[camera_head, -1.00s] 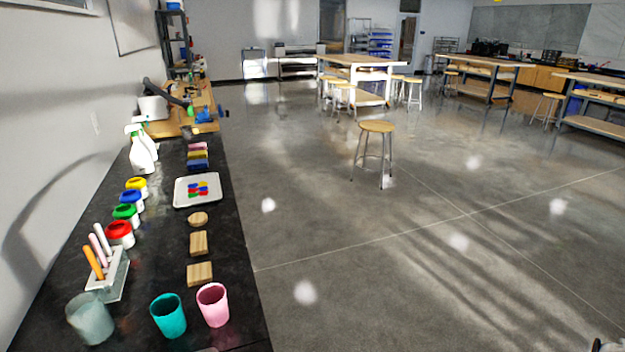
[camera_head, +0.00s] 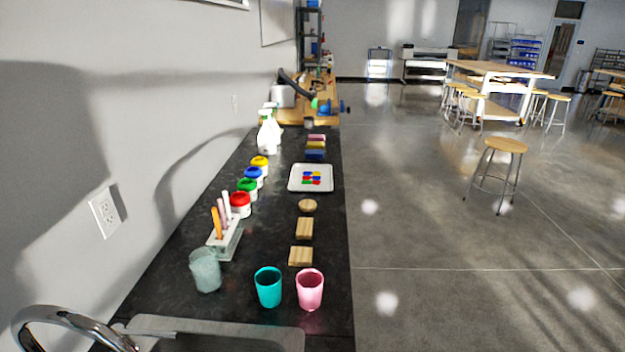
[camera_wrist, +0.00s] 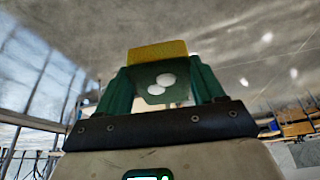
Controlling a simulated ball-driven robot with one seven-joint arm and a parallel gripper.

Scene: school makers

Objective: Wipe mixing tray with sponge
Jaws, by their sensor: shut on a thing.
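The mixing tray (camera_head: 294,184) is a white, rounded-square tray lying flat on the black counter in the head view. My gripper (camera_wrist: 160,78) shows in the wrist view with green fingers, shut on a yellow sponge (camera_wrist: 158,52). The sponge sticks out past the fingertips, and its lower part is hidden between them. My gripper is not in the head view, so its place relative to the tray cannot be told. The tray is not in the wrist view.
Paint jars (camera_head: 248,187), a spray bottle (camera_head: 267,135) and a tool holder (camera_head: 224,240) line the counter's left side. Wooden pieces (camera_head: 304,228), a teal cup (camera_head: 268,287) and a pink cup (camera_head: 310,289) stand nearer. A sink (camera_head: 230,335) is at front. Floor at right is open around a stool (camera_head: 500,165).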

